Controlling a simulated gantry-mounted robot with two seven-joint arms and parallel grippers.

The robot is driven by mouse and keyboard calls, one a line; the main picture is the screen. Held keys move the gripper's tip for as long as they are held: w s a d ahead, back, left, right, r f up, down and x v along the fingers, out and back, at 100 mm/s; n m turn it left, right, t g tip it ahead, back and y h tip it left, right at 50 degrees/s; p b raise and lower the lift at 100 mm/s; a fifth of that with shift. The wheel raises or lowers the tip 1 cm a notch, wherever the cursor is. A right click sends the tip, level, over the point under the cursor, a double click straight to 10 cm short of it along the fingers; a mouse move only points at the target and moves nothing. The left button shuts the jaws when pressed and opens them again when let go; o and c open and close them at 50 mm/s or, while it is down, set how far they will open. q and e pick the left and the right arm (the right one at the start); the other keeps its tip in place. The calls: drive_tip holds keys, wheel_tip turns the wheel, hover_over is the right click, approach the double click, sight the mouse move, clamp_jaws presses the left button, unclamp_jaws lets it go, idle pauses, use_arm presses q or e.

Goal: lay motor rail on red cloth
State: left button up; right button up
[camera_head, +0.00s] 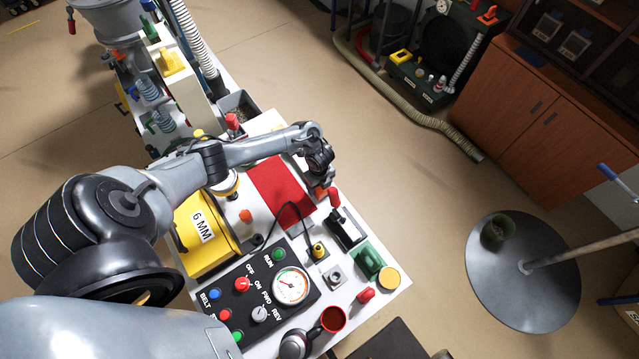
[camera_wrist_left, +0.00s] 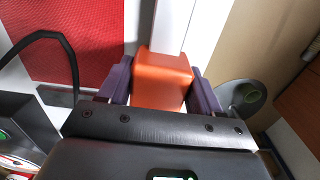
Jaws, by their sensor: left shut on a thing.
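The red cloth (camera_head: 277,187) lies flat on the white table in the head view. It also fills the upper left of the left wrist view (camera_wrist_left: 65,40). My left gripper (camera_head: 321,188) is just right of the cloth, near the table's edge. In the left wrist view its purple fingers (camera_wrist_left: 163,82) are shut on an orange block (camera_wrist_left: 163,75). A pale bar (camera_wrist_left: 174,25) runs on beyond the block; together they look like the motor rail. The bar is mostly hidden by the gripper in the head view. My right gripper is not in view.
A black cable (camera_head: 291,206) loops beside the cloth's near edge. A yellow 6 MM box (camera_head: 195,235) stands left of it. The control panel (camera_head: 265,290) with a gauge is nearer. A black-framed holder (camera_head: 346,230) and green block (camera_head: 368,262) stand on the right.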

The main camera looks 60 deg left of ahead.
use_arm(q)
drive_tip(key=shift+r, duration=0.2)
drive_tip(key=shift+f, duration=0.45)
idle(0.3)
drive_tip(key=o, duration=1.6)
